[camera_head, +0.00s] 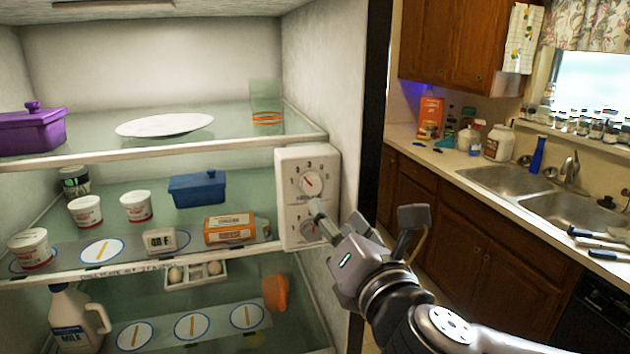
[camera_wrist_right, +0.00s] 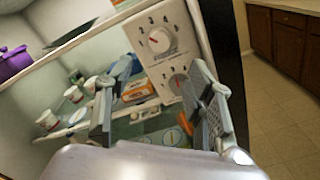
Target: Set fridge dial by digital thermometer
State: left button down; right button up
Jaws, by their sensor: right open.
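A white control panel (camera_head: 290,228) with two round dials is on the fridge's right inner wall. The upper dial (camera_head: 308,183) has numbers around it and a red pointer mark tilted up-left. The lower dial (camera_head: 307,228) is partly hidden behind my right gripper (camera_head: 364,212). That gripper is open and empty, with one finger in front of the panel near the lower dial. In the right wrist view the upper dial (camera_wrist_right: 159,40) and lower dial (camera_wrist_right: 178,84) show beyond the open fingers. The small white digital thermometer (camera_head: 159,241) stands on the middle shelf; its digits are too small to read surely. My left gripper is not in view.
The middle shelf holds white cups (camera_head: 86,211), a blue container (camera_head: 197,188) and an orange-brown box (camera_head: 230,229). A milk jug (camera_head: 76,318) stands below; a white plate (camera_head: 165,125) is above. A sink counter (camera_head: 455,172) is at right.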

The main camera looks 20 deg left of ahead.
aim_at(313, 188)
jog(key=p+x, duration=0.3)
jog(key=x, duration=0.7)
jog(key=shift+r+p, duration=0.1)
jog(key=shift+p, duration=0.2)
jog(key=shift+w+a, duration=0.45)
jog(key=shift+w, duration=0.1)
jog(key=c, duration=1.2)
jog(key=shift+o, duration=0.2)
